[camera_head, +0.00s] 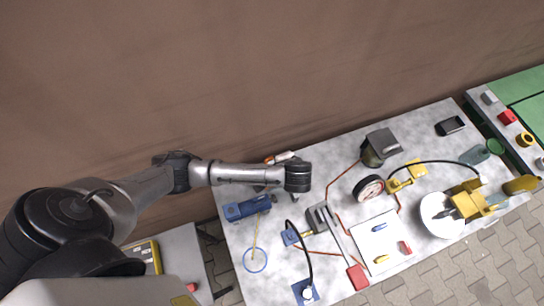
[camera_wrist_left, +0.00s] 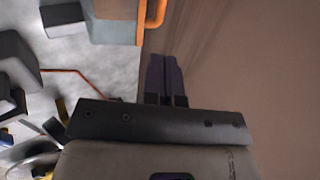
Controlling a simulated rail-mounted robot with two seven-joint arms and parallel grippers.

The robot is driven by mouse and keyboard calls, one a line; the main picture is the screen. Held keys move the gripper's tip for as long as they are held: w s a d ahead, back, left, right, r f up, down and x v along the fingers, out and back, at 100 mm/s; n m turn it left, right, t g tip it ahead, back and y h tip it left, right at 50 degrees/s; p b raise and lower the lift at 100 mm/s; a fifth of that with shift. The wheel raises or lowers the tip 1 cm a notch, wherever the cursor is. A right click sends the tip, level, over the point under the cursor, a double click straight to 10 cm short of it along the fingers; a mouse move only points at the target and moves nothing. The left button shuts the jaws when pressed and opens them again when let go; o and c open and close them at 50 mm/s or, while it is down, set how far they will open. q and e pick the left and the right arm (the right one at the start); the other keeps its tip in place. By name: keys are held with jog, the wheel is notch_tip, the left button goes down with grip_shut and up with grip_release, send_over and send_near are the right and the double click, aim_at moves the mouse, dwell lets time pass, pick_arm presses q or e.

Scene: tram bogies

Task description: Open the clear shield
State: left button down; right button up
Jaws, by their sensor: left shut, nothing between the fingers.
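A part with an orange edge and orange handle (camera_wrist_left: 156,12) shows at the top of the left wrist view, beside a grey block-like body (camera_wrist_left: 110,25). It may be the shield; I cannot tell whether it is open. In the head view a small orange and white piece (camera_head: 283,157) shows just behind the end of my left arm at the table's back edge. My left gripper (camera_wrist_left: 165,60) is shut and empty, its dark fingers together. They lie right of and below the orange handle in the wrist picture, apparently apart from it. In the head view my wrist mostly hides the fingers.
The grey table (camera_head: 330,155) holds a blue vise-like block (camera_head: 247,208), a round gauge (camera_head: 369,188), a grey device (camera_head: 381,147), a white panel (camera_head: 372,250) with small pieces, and a white disc (camera_head: 440,215) with yellow parts. A brown wall (camera_head: 270,70) stands behind.

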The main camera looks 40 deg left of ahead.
aim_at(272, 158)
pick_arm(q)
jog(key=x, duration=1)
jog(key=shift+a, duration=0.15)
jog(key=shift+b+x, duration=0.3)
jog(key=shift+x, duration=0.65)
jog(key=shift+a+p, duration=0.15)
jog(key=shift+p, duration=0.15)
jog(key=shift+w+a+f+g+h+p, duration=0.15)
jog(key=shift+w+a+g+h+p, duration=0.05)
jog(key=shift+a+h+p, duration=0.15)
jog(key=shift+w+a+f+g+h+p, duration=0.2)
jog(key=shift+a+h+p, duration=0.1)
jog(key=shift+a+h, duration=0.05)
jog(key=shift+w+a+f, duration=0.15)
jog(key=shift+a+f, duration=0.1)
jog(key=shift+f, duration=0.1)
